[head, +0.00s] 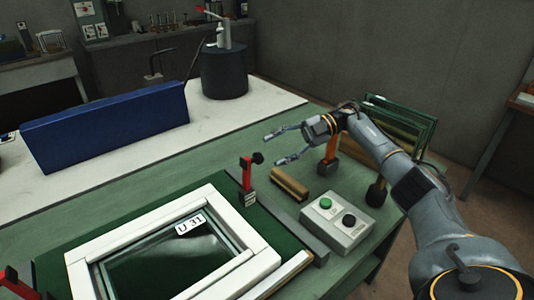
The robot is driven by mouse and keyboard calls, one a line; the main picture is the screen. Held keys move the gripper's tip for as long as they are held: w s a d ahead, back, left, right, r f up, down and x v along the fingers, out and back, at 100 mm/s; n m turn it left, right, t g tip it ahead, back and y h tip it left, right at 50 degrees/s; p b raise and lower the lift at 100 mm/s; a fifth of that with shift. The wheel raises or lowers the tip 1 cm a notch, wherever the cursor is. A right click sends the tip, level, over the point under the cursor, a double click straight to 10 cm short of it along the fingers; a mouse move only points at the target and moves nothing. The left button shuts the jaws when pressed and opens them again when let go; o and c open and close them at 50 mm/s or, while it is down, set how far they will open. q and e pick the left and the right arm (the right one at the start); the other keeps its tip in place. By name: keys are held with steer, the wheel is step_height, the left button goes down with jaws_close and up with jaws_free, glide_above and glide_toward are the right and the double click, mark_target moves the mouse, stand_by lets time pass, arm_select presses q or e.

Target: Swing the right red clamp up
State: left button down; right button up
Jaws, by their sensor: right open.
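The right red clamp (247,177) stands on a small pale block at the back right corner of the white frame (225,205). Its red part points upward, with a black tip at the top right. A second red clamp (14,283) is cut off at the lower left edge. My right gripper (272,149) reaches in from the right with its fingers spread and empty. In the picture its fingertips are just above and right of the right clamp's top; I cannot tell the exact gap in depth. My left gripper is out of view.
A brown block (289,185) and an orange-handled tool (328,152) stand below my right arm. A blue panel (105,125) and a dark cylinder (224,75) stand behind.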

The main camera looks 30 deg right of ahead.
steer(key=shift+v, duration=1.75)
